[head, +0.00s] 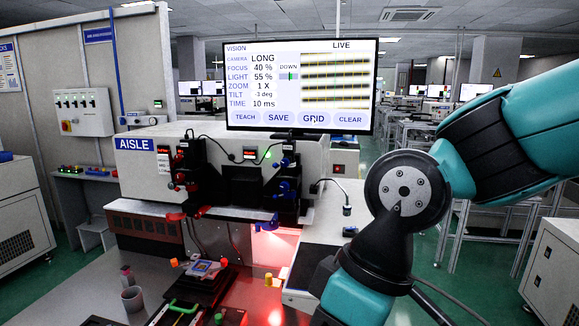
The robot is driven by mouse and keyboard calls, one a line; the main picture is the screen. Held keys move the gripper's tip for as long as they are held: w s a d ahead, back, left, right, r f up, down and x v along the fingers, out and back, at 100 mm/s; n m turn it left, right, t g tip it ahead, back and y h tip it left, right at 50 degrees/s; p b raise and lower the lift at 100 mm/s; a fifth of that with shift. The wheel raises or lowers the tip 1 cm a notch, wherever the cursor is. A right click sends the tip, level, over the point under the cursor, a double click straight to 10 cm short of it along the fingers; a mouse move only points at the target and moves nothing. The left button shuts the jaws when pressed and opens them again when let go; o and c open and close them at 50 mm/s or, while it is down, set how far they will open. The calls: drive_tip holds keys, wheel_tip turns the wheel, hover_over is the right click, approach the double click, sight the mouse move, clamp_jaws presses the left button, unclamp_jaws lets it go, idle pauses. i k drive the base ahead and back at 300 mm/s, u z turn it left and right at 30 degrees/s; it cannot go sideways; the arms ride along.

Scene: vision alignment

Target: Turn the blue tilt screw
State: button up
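The vision machine (140,168) labelled AISLE stands in the middle of the head view. Dark blue knobs (284,188) sit on the right-hand black column of its front, and a blue part (266,222) sticks out lower down. I cannot tell for certain which of these is the blue tilt screw. The monitor (300,85) above reads TILT -3 deg, with several yellowish lines across a live picture and a DOWN mark. My teal and black arm fills the right side and runs out at the bottom edge. My gripper is not in view.
Red knobs and parts (176,215) sit on the left column. A small stage with a blue-and-yellow piece (203,268), a green handle (184,307) and a grey cup (132,299) are on the bench in front. Red light glows below the machine. A white cabinet stands at right.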

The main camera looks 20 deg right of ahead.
sight(285, 162)
drive_tip(key=k, duration=0.45)
drive_tip(key=u, duration=2.05)
drive_tip(key=i, duration=2.5)
drive_tip(key=z, duration=2.75)
drive_tip(key=i, duration=0.5)
drive_tip(key=u, duration=0.05)
